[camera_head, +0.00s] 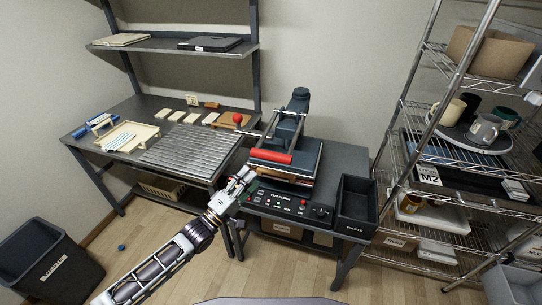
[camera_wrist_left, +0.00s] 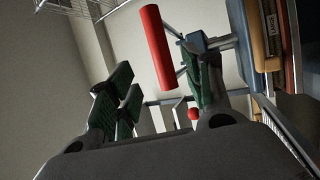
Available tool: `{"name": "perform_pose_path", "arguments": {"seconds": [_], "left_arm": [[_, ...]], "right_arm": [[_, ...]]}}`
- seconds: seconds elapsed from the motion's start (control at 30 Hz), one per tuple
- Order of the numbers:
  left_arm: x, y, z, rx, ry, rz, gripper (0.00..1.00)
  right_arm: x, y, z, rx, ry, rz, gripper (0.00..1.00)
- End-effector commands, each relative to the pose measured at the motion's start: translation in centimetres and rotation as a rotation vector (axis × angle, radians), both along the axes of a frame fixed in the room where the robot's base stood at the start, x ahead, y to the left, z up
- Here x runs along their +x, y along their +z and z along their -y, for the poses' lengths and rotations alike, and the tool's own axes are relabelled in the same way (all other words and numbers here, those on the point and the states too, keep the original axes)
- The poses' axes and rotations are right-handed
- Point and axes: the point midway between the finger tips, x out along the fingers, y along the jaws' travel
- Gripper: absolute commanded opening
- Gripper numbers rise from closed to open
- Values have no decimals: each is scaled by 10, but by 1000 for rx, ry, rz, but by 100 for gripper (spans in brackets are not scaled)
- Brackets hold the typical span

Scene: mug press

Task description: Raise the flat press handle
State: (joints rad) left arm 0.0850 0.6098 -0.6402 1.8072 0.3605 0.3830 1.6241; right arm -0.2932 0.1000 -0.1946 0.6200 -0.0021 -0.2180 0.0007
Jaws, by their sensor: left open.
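The flat press (camera_head: 290,140) stands on a dark table, with its red bar handle (camera_head: 270,156) across the front of its upper part. The handle also shows in the left wrist view (camera_wrist_left: 158,46), beyond the fingertips and tilted in the picture. My left gripper (camera_head: 247,175) is open and empty, at the front left of the press, a little below and left of the handle. In the left wrist view my left gripper (camera_wrist_left: 160,88) has its green-padded fingers apart, with nothing between them. No contact with the handle is visible. My right gripper is not in view.
A control panel (camera_head: 283,201) with buttons sits at the press's front. A black bin (camera_head: 357,205) is right of it. A red ball knob (camera_head: 238,118) stands left of the press. A ribbed surface (camera_head: 187,152) lies left. A wire shelf with mugs (camera_head: 484,131) is at right.

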Motion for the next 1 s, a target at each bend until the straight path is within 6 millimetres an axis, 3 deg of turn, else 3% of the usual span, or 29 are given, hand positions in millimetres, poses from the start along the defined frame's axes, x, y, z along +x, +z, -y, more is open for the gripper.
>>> {"name": "perform_pose_path", "arguments": {"seconds": [1.0], "left_arm": [[76,32,67,0,0,0,50]], "right_arm": [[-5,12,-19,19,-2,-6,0]]}}
